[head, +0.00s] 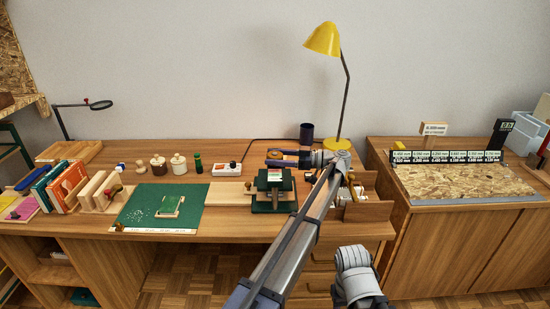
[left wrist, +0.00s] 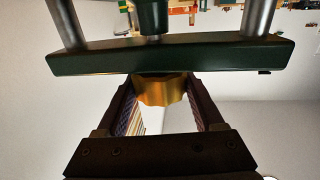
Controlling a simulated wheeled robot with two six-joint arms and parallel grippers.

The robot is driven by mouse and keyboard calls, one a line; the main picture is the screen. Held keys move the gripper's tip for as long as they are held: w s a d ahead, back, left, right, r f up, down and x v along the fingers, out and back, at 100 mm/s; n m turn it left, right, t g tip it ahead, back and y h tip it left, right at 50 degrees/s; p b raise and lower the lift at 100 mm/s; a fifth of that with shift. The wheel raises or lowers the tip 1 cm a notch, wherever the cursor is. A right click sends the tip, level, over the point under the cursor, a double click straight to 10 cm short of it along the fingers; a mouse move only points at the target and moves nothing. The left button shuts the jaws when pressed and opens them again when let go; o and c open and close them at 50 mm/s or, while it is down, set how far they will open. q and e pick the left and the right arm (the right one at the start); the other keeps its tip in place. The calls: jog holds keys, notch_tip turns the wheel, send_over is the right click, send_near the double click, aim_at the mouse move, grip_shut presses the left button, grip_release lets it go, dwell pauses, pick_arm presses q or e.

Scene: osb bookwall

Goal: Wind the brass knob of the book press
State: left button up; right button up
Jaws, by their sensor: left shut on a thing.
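The book press (head: 273,194) is dark green and stands on the bench, a little right of the middle in the head view. In the left wrist view its green crossbar (left wrist: 170,56) runs across the top, with two steel posts and a green screw boss. The brass knob (left wrist: 160,89) shows there against the crossbar. My left gripper (head: 277,158) reaches in over the press, and its two dark fingers are shut on the knob, one on each side. In the head view the gripper largely hides the knob.
A yellow lamp (head: 323,40) and a dark cup (head: 307,132) stand behind my left wrist. A wooden organiser (head: 366,208) is close on the right. A white power strip (head: 227,169) and a green cutting mat (head: 190,217) lie to the left.

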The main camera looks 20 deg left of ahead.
pick_arm(q)
jog(key=shift+a, duration=0.1)
dwell(0.4)
jog(key=o, duration=1.4)
jog(key=shift+c, duration=0.2)
